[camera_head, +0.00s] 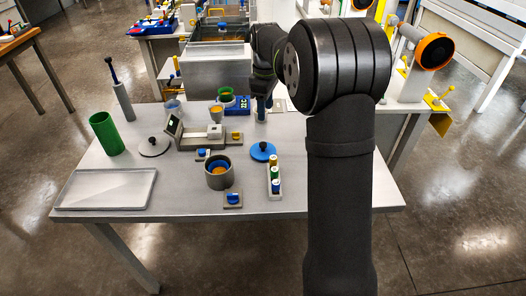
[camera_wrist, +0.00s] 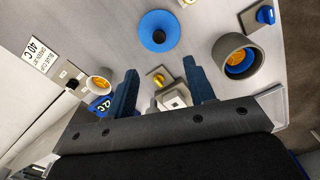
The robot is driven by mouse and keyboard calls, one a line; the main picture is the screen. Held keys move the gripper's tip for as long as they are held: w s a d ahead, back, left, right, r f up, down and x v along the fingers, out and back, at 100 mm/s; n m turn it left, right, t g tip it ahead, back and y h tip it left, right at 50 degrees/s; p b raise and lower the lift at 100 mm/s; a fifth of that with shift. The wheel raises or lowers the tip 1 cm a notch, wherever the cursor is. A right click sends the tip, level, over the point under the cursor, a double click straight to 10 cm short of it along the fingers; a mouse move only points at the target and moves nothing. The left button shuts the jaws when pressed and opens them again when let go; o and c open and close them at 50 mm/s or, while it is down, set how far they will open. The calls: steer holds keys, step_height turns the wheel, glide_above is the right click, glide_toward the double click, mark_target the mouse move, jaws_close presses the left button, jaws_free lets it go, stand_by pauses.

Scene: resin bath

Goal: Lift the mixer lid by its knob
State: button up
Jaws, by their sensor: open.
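Two round lids with dark knobs are in view, and I cannot tell for certain which is the mixer lid. The blue lid (camera_head: 263,151) lies on the table near the middle; it also shows at the top of the wrist view (camera_wrist: 145,27). The pale grey lid (camera_head: 147,151) lies further left. A grey pot (camera_head: 219,184) with blue and orange inside stands uncovered in front; it also shows in the wrist view (camera_wrist: 263,52). My gripper (camera_head: 262,116) is above the table behind the blue lid. In the wrist view its dark blue fingers (camera_wrist: 160,76) are apart, clear of both lids.
A rack of small bottles (camera_head: 275,183) stands right of the pot. A blue knob on a plate (camera_head: 233,199) is at the front. A green cylinder (camera_head: 105,133) and an empty tray (camera_head: 106,189) are on the left. A device with a screen (camera_head: 174,124) stands mid-table.

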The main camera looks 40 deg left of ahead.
glide_above(263, 143)
steer(key=d, duration=0.1)
step_height(263, 143, down, 9)
steer(key=shift+s+f, duration=0.1)
steer(key=shift+f, duration=0.1)
steer(key=f, duration=0.3)
steer(key=a+f, duration=0.1)
steer(key=f, duration=0.1)
steer(key=c, duration=1.1)
